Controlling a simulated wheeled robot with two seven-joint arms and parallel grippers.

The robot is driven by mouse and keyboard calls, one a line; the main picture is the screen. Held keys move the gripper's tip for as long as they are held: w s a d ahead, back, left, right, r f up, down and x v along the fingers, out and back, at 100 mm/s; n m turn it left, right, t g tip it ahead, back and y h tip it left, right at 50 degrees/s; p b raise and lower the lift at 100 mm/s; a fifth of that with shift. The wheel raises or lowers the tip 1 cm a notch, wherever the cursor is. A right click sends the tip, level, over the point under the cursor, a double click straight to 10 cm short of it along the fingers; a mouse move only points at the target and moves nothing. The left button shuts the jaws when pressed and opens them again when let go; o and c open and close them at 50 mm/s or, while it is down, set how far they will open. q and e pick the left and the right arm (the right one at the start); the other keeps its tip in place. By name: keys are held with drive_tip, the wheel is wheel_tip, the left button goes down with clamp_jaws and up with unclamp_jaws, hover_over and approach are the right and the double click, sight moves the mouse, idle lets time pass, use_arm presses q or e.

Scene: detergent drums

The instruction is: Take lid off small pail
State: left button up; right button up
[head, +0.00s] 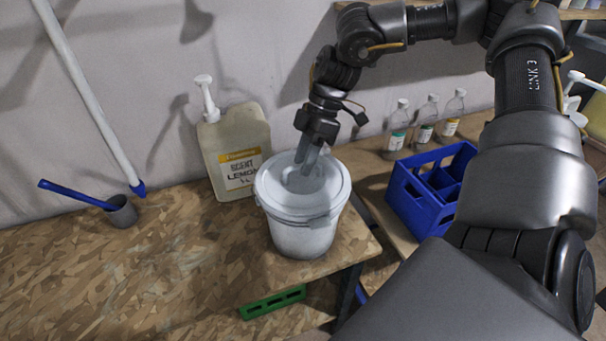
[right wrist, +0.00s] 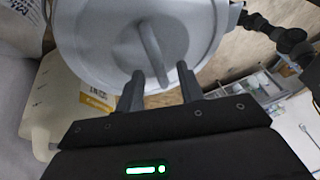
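A white pail (head: 303,238) stands upright on the wooden workbench near its right corner, with a round pale lid (head: 270,188) seated on its rim. A raised bar handle crosses the lid's middle; in the right wrist view the handle (right wrist: 152,52) shows clearly on the lid (right wrist: 95,40). My right gripper (head: 308,160) points down at the handle from above. In the right wrist view its two fingers (right wrist: 160,90) are apart, one on each side of the handle's near end, with gaps visible. My left gripper is not in view.
A lemon scent jug (head: 235,150) with a pump stands close behind the pail. A blue crate (head: 425,205) and several small bottles (head: 424,120) are to the right. A grey cup (head: 122,212) with a blue-handled tool is at left. The workbench (head: 130,285) is clear in front.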

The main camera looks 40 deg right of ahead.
drive_tip(key=shift+a+f, duration=0.15)
drive_tip(key=shift+f, duration=0.1)
drive_tip(key=shift+c, duration=0.4)
clamp_jaws()
drive_tip(key=shift+r, duration=0.15)
